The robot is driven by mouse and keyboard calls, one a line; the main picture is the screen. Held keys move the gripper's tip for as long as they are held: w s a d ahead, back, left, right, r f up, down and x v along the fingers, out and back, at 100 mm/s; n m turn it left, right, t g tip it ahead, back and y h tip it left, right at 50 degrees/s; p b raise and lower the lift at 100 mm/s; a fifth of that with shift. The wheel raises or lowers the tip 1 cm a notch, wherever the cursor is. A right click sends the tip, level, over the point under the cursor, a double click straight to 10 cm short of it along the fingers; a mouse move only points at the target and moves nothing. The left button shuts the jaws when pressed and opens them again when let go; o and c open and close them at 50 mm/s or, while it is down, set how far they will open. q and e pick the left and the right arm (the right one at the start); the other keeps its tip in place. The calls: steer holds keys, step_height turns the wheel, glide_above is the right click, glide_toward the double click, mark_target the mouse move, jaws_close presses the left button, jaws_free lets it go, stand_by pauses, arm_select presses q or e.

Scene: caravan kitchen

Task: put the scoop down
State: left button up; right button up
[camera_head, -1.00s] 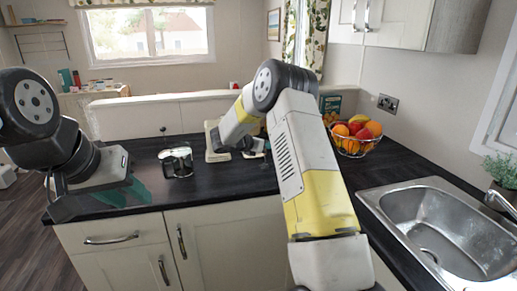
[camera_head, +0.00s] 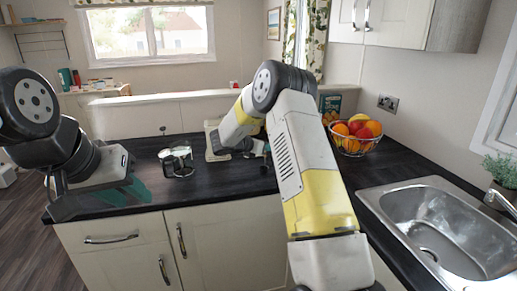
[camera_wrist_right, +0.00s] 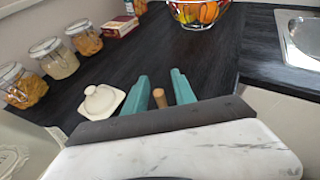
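The scoop shows only as a short wooden handle end (camera_wrist_right: 159,98) in the right wrist view; the rest of it is hidden. My right gripper (camera_wrist_right: 160,92) has its two teal fingers on either side of that handle, with dark counter showing between the handle and the fingers, so it looks open around it. In the head view my right arm hides most of this gripper, low over the counter. My left gripper (camera_head: 125,192) is at the left end of the counter, with teal fingers partly hidden behind its body; its opening cannot be judged.
Several jars (camera_wrist_right: 54,59) and a box (camera_wrist_right: 119,27) stand farther left. A glass vessel (camera_head: 177,161) stands on the dark counter (camera_head: 215,185). A fruit bowl (camera_head: 353,140) and sink (camera_head: 440,225) are right.

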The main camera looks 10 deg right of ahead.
steer(key=v, duration=1.2)
step_height(320, 180, up, 13)
steer(key=w+a+n+t+y, duration=0.25)
steer(key=n+t+y, duration=0.3)
steer(key=n, duration=0.45)
steer(key=s+a+r+n+t+y, duration=0.2)
steer(key=s+a+r+n+y, duration=0.4)
steer(key=n, duration=0.9)
steer(key=s+d+f+n+g, duration=0.2)
steer(key=s+n, duration=0.5)
steer(key=s, duration=0.4)
steer(key=s+d+f+n+g+y, duration=0.1)
steer(key=s+d+f+n+g, duration=0.2)
steer(key=s+n, duration=0.4)
steer(key=s+d+f+n+g+y, duration=0.1)
steer(key=s+d+f+n+g, duration=0.2)
steer(key=s+n, duration=0.5)
steer(key=s+f, duration=0.1)
steer(key=s, duration=0.8)
steer(key=shift+d+g, duration=0.15)
steer(key=shift+g, duration=0.2)
